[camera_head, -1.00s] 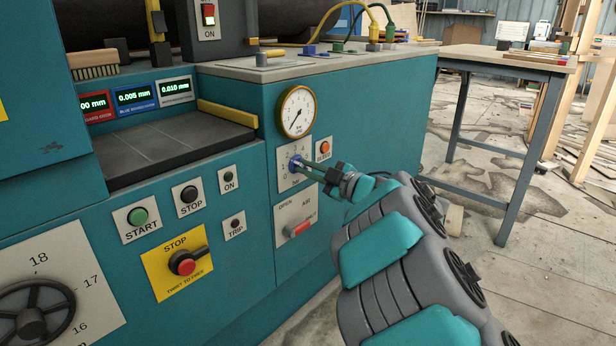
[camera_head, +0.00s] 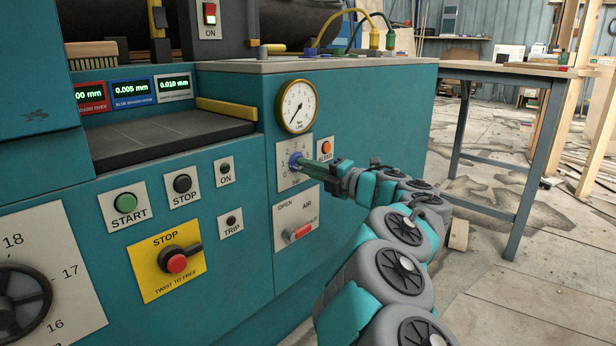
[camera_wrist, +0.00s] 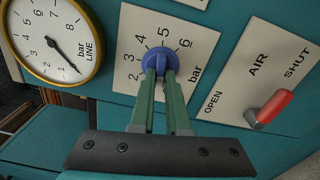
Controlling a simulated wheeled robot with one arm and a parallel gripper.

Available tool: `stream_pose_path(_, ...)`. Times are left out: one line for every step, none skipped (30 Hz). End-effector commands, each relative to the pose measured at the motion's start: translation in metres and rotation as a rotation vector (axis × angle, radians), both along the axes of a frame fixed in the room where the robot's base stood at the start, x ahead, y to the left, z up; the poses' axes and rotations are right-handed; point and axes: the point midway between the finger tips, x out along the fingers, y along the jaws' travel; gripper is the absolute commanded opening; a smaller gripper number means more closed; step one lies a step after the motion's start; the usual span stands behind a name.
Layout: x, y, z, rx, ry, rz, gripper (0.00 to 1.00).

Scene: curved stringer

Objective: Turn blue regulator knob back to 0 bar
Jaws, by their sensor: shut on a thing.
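The blue regulator knob (camera_head: 295,160) sits on a white scale plate (camera_head: 284,181) on the teal machine front. It also shows in the wrist view (camera_wrist: 160,60), with the plate's numbers 2 to 6 and "bar" readable around it. The low end of the scale and any knob pointer are not clearly visible. My gripper (camera_head: 303,162) is shut on the knob, its green fingers on either side of it. The round pressure gauge (camera_head: 296,106) is above the plate. In the wrist view its needle (camera_wrist: 66,60) points near the low end, around 1.
The red-handled air lever (camera_head: 299,232) is just below the knob plate. An orange button (camera_head: 326,147) is close on the right. The stop switch (camera_head: 177,263) is at lower left. A grey-legged table (camera_head: 500,75) stands at right, with open floor before it.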

Motion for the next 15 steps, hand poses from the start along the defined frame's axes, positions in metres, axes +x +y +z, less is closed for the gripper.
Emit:
stream_pose_path(-0.0003,0.0004,-0.0047,-0.029,-0.031,0.002,0.0)
stream_pose_path(-0.0003,0.0004,-0.0043,-0.044,-0.051,0.002,0.0)
stream_pose_path(-0.0001,0.0001,-0.0043,-0.063,-0.075,0.001,0.0)
stream_pose_path(0.0,-0.0001,-0.0044,-0.076,-0.093,0.001,0.0)
stream_pose_path(0.0,-0.0001,-0.0047,-0.091,-0.109,0.002,0.0)
stream_pose_path(0.0001,-0.0001,-0.0048,-0.107,-0.13,0.002,0.0)
stream_pose_path(0.0002,-0.0002,-0.0048,-0.119,-0.145,0.001,0.0)
stream_pose_path(0.0004,-0.0003,-0.005,-0.13,-0.16,0.001,0.0)
stream_pose_path(0.0005,-0.0007,-0.0051,-0.145,-0.177,0.001,0.0)
stream_pose_path(0.0006,-0.0009,-0.0052,-0.154,-0.189,0.001,0.0)
stream_pose_path(0.0006,-0.001,-0.0053,-0.164,-0.202,0.001,0.0)
stream_pose_path(0.0007,-0.0011,-0.0051,-0.175,-0.215,0.001,0.0)
stream_pose_path(0.0007,-0.001,-0.005,-0.182,-0.225,0.0,0.0)
stream_pose_path(0.0007,-0.001,-0.0049,-0.189,-0.235,0.0,0.0)
stream_pose_path(0.0007,-0.0009,-0.0047,-0.196,-0.244,0.0,0.0)
